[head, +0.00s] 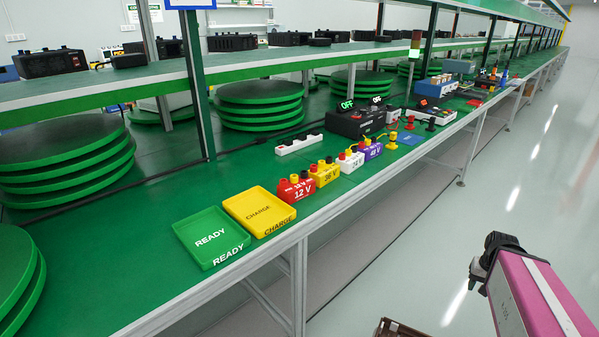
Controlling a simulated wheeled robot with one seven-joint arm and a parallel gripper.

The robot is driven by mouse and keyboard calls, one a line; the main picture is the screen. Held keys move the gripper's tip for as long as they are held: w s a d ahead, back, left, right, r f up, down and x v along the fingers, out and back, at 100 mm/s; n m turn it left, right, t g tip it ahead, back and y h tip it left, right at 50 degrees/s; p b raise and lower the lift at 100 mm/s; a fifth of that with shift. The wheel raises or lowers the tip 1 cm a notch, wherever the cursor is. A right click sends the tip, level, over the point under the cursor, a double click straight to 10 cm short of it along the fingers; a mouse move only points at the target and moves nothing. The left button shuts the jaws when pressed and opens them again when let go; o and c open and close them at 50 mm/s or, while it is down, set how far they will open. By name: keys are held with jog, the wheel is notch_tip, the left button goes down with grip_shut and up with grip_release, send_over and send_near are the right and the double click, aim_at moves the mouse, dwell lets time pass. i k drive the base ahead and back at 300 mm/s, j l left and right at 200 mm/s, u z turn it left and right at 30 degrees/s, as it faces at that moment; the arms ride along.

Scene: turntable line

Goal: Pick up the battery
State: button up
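Several battery-like blocks with coloured knobs on top stand in a row along the front of the green bench. The nearest is a red block marked 12 V (297,191). Behind it come an orange block (325,175), a white block (349,163) and a purple block (370,150), also with voltage labels. My gripper (482,268), black on the end of my pink arm, is at the lower right over the floor. It is well apart from the bench and the blocks. Its fingers are too small and turned away to tell whether they are open.
A green READY tray (228,257) and a yellow CHARGE tray (279,224) lie at the bench's near edge. A white power strip (298,144) and black OFF device (353,123) stand behind the blocks. A shelf (150,78) overhangs the back. The aisle floor (420,250) is mostly clear.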

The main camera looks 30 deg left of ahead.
aim_at(327, 171)
jog(key=u, duration=1.4)
